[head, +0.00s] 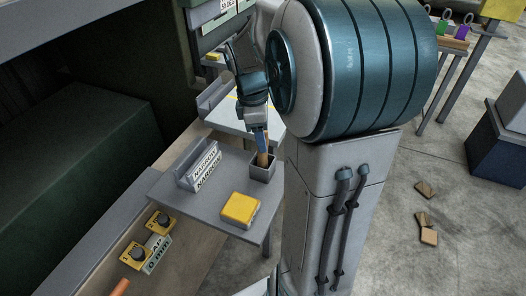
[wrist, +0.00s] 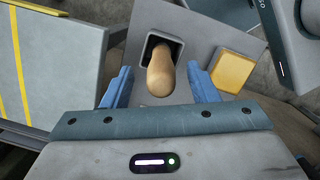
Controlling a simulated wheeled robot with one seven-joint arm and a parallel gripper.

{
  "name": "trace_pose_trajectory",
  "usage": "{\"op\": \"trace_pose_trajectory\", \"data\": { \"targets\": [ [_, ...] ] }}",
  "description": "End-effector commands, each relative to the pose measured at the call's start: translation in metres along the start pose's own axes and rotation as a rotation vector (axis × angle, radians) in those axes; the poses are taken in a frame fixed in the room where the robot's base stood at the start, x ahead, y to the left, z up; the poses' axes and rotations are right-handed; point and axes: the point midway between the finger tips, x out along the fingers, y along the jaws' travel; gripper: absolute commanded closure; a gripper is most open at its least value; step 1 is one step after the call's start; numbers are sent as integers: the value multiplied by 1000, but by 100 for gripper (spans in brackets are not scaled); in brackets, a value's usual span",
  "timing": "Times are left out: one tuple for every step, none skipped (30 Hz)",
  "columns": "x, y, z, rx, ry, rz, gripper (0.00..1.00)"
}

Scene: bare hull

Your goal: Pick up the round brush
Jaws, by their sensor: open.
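The brush (wrist: 165,72) shows in the wrist view as a rounded, tan wooden handle rising out of a small square grey holder (wrist: 148,45). Its lower end is hidden inside the holder. In the head view the brush handle (head: 262,158) stands in the holder (head: 262,172) at the far corner of a small grey table. My gripper (wrist: 163,88) is open, with one blue finger on each side of the handle and a gap showing on both sides. In the head view my gripper (head: 261,143) is just above the holder, partly covering the brush.
A yellow box (head: 240,209) lies on the grey table (head: 215,211), right of the holder in the wrist view (wrist: 234,71). A labelled grey block (head: 198,166) stands left of the holder. A panel with yellow stripes (wrist: 50,65) lies left in the wrist view.

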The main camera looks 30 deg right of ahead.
Motion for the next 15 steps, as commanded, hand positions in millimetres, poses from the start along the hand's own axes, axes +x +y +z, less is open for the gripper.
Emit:
{"op": "trace_pose_trajectory", "data": {
  "targets": [
    [8, -2, 1, 0, -1, -4, 46],
    [12, -1, 1, 0, -1, -4, 46],
    [17, -1, 1, -1, -1, -3, 46],
    [20, -1, 0, -1, -1, -3, 46],
    [22, -1, 0, -1, -1, -3, 46],
    [25, -1, 0, -1, 0, -1, 46],
    [26, -1, 0, -1, 0, 0, 46],
    [26, 0, 0, -1, 0, 0, 46],
    [26, 0, 0, -1, 0, 0, 46],
    [26, 0, 0, -1, 0, 1, 46],
    [26, 0, 0, -1, 0, 1, 46],
    [26, 0, 0, -1, 0, 1, 46],
    [26, 0, 0, -1, 0, 1, 46],
    [26, 0, 0, -1, 0, 1, 49],
    [26, 0, 0, -1, 0, 1, 60]
  ]
}}
